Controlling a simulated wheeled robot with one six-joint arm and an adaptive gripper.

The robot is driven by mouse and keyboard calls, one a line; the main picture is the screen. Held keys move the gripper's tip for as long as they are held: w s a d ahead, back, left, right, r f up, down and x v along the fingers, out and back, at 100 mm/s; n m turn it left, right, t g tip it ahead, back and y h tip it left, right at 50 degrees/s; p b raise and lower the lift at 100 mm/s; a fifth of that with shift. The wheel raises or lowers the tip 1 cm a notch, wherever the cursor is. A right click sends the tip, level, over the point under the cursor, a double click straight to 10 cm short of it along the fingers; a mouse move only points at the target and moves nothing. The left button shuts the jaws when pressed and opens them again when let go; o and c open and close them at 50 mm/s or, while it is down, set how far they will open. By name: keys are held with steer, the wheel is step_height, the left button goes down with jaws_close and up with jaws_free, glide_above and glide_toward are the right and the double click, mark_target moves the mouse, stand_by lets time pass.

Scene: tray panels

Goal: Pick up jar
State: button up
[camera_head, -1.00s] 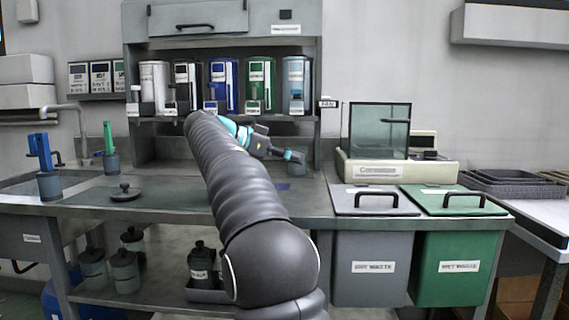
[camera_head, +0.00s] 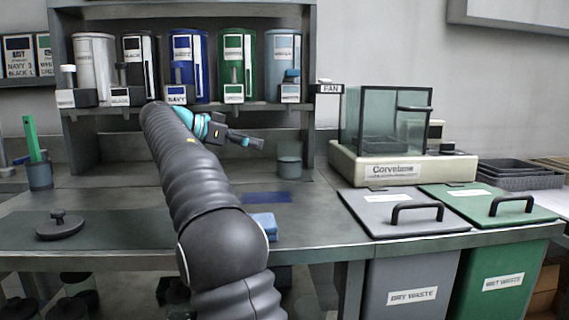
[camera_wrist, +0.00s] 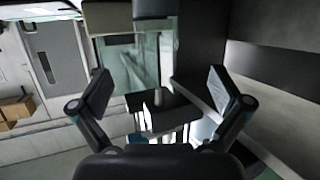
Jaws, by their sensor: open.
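A small grey-green jar (camera_head: 289,167) stands on the counter below the shelf, in the head view. My gripper (camera_head: 261,143) is just to the left of it and a little higher in the picture; I see a gap between them. In the wrist view my gripper (camera_wrist: 161,90) has its two fingers spread wide with nothing held. A dark block with a white label (camera_wrist: 163,112) shows beyond and between the fingers; I cannot tell what it is. I cannot make out the jar for certain in the wrist view.
Several labelled canisters (camera_head: 187,63) stand on the shelf above. A glass-walled balance (camera_head: 390,170) is to the right. A round black lid (camera_head: 60,228) and a blue sponge-like block (camera_head: 263,226) lie on the counter. Grey (camera_head: 370,220) and green (camera_head: 470,210) waste lids are at right.

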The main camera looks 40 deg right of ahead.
mark_target(290, 147)
steer(key=x, duration=0.6)
steer(key=shift+a, duration=0.1)
steer(key=shift+s+r+x, duration=0.1)
steer(key=shift+r+x, duration=0.05)
steer(key=shift+x, duration=0.8)
steer(key=shift+s+r+x, duration=0.1)
steer(key=shift+x, duration=0.85)
steer(key=shift+s+r+x, duration=0.1)
steer(key=shift+r+x, duration=0.05)
steer(key=shift+x, duration=0.8)
steer(key=shift+r, duration=0.15)
steer(key=c, duration=1.8)
